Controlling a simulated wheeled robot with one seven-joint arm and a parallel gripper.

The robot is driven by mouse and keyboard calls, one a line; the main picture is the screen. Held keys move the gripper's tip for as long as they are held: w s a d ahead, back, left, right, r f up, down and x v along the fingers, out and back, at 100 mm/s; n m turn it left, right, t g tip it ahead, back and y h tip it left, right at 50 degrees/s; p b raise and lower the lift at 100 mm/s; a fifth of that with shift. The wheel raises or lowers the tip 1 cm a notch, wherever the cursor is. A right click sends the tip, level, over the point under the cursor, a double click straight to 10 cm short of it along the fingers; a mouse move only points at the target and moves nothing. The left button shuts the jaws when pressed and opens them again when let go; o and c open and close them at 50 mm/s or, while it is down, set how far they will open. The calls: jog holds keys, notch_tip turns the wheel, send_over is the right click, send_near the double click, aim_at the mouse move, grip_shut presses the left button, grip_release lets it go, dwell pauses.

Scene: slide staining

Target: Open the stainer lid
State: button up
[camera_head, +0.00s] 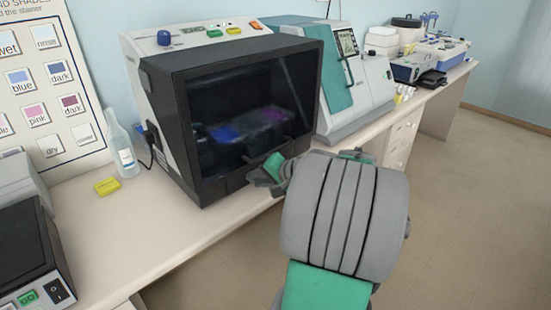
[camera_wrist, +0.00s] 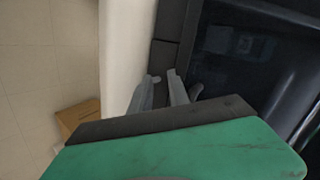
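The stainer (camera_head: 215,105) is a white box with a black-framed lid and a dark window on its front. The lid (camera_head: 250,100) looks closed. A thin dark handle (camera_head: 290,141) runs along the lower part of the window. My gripper (camera_head: 262,175) is at the lower front of the lid, close to the handle. In the wrist view my gripper (camera_wrist: 163,77) shows two grey fingers with a gap between them, beside the black frame of the lid (camera_wrist: 235,65). I see nothing clearly held. Whether the fingers touch the lid or handle I cannot tell.
A white and teal machine (camera_head: 345,85) stands close on the stainer's right. A brown box (camera_wrist: 78,122) is on the floor.

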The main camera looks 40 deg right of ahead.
aim_at(279, 150)
jog(key=s+d+r+m+t+h, duration=0.1)
jog(key=s+d+r+m+t, duration=0.15)
jog(key=d, duration=0.25)
jog(key=s+d+r+m+t, duration=0.1)
jog(key=d+r+m+t, duration=0.15)
jog(key=d, duration=0.35)
jog(key=w, duration=0.2)
jog(key=w+f, duration=0.1)
jog(key=w, duration=0.4)
jog(key=shift+a+f, duration=0.15)
jog(key=shift+a, duration=0.15)
jog(key=shift+c, duration=0.4)
grip_shut()
